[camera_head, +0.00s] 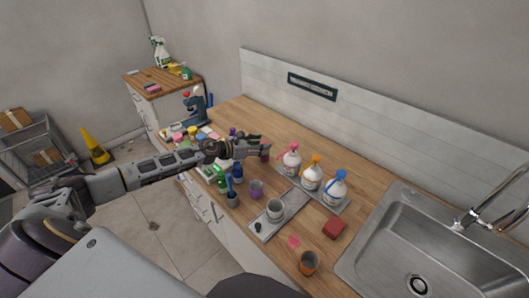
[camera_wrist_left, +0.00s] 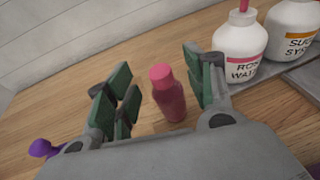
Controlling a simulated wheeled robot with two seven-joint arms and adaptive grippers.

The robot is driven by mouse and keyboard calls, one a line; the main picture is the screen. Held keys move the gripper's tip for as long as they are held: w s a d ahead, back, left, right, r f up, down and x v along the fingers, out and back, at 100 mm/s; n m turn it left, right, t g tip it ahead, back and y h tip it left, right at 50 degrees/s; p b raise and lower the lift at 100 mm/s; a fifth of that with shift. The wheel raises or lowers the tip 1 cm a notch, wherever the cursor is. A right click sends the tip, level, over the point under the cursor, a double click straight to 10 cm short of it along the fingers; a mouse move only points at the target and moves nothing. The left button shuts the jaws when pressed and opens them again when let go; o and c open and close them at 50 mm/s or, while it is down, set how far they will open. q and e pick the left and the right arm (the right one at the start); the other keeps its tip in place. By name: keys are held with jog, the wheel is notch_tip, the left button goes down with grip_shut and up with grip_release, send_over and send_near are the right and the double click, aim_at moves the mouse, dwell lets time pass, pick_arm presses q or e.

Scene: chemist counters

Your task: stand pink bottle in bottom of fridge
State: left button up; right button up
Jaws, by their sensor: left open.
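The pink bottle (camera_wrist_left: 168,97) stands upright on the wooden counter in the left wrist view, between the spread fingers of my left gripper (camera_wrist_left: 160,72). I see a gap on its left side; on its right the finger looks close, and I cannot tell if it touches. In the head view the pink bottle (camera_head: 265,155) shows small at the tips of my left gripper (camera_head: 257,146), which is open. My right gripper is not in view. I see no fridge in either view.
Pump bottles with pink, orange and blue tops stand on a grey tray (camera_head: 332,209) to the right; the pink-topped one (camera_wrist_left: 240,42) is close to my right finger. Cups, jars and a microscope (camera_head: 196,104) crowd the counter. A sink (camera_head: 400,262) lies at right.

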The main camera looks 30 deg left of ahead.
pick_arm(q)
jog(key=shift+p+x, duration=0.3)
jog(key=shift+x, duration=0.9)
jog(key=shift+c, duration=0.3)
jog(key=shift+s+f, duration=0.1)
grip_shut()
